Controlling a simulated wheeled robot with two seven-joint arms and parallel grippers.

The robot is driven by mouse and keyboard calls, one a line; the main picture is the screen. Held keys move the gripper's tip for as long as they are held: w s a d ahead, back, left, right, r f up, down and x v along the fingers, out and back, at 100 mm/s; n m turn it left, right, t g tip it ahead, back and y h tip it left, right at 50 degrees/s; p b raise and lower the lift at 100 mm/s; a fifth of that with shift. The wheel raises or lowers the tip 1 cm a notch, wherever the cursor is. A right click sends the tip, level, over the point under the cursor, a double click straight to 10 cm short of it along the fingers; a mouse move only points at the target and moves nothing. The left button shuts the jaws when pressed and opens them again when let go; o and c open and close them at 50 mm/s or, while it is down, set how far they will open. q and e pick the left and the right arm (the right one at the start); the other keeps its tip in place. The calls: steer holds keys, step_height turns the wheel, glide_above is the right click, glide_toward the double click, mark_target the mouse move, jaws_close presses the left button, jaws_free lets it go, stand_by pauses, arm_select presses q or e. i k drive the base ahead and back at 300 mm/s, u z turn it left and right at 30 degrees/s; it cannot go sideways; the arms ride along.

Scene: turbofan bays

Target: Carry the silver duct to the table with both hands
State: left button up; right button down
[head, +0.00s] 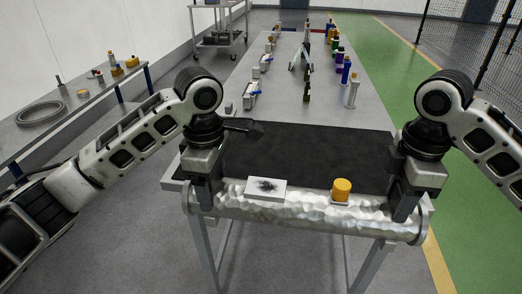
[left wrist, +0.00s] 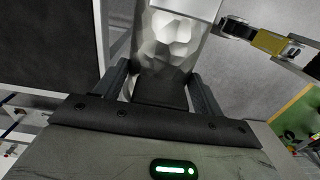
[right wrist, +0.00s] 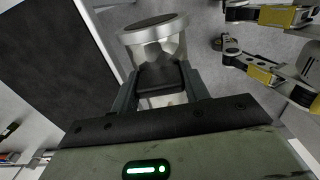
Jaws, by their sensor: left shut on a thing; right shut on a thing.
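The silver duct (head: 306,211) is a dented, shiny cylinder lying level across the head view. It has a white plate with a dark smudge (head: 266,188) and a yellow cap (head: 342,190) on it. My left gripper (head: 204,196) is shut on its left end, and my right gripper (head: 406,206) is shut on its right end. The duct also shows between the fingers in the left wrist view (left wrist: 172,45) and in the right wrist view (right wrist: 160,50). The table (head: 300,118) lies just beyond the duct, with a black mat (head: 300,160) at its near end. The duct overlaps the table's near edge in the picture; I cannot tell whether it touches.
Bottles, cans and small parts stand in rows on the table's far half. The black mat looks clear except for a dark object (head: 245,128) at its far left edge. A side bench (head: 60,115) stands left, a cart (head: 220,38) behind, and a mesh fence (head: 470,50) right.

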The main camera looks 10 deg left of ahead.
mark_target(296, 152)
steer(key=u, duration=0.05)
steer(key=i, duration=1)
steer(key=u, duration=3.4)
